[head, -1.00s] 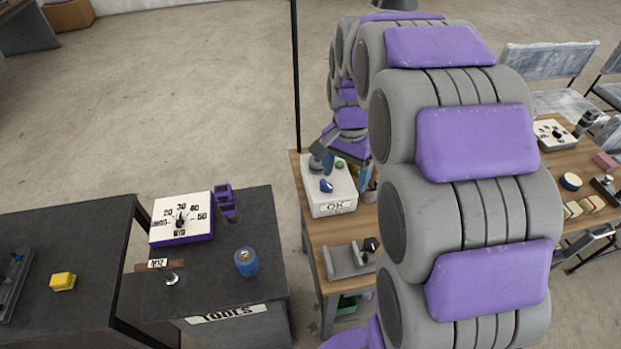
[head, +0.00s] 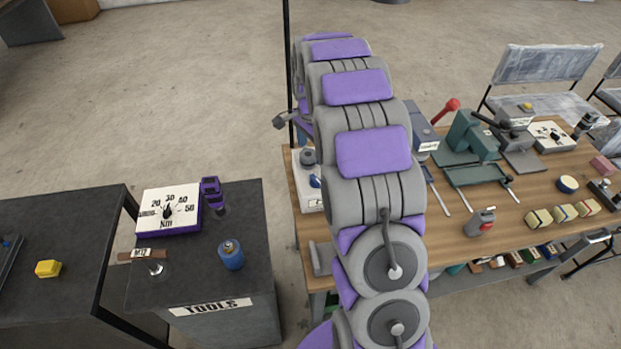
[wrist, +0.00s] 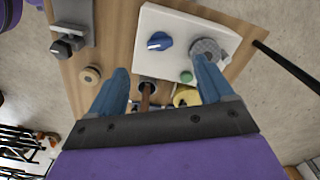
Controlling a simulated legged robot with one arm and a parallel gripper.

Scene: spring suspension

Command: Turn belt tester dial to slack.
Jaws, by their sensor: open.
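A white box with a blue dial (wrist: 160,41) stands on the wooden bench; I take it for the belt tester, though no name on it is readable. The dial has a pale pointer mark toward the left in the wrist view. The box (wrist: 183,20) also carries a grey round disc (wrist: 206,50) and a green button (wrist: 186,76). My arm hides the gripper in the head view.
Near the fingers are a brown-handled tool (wrist: 147,97) and a yellow ring (wrist: 186,96). A black post (wrist: 290,66) rises beside the bench. A torque gauge (head: 168,210) and blue canister (head: 231,256) stand on the dark cabinet. Green tooling (head: 470,140) stands on the bench's right.

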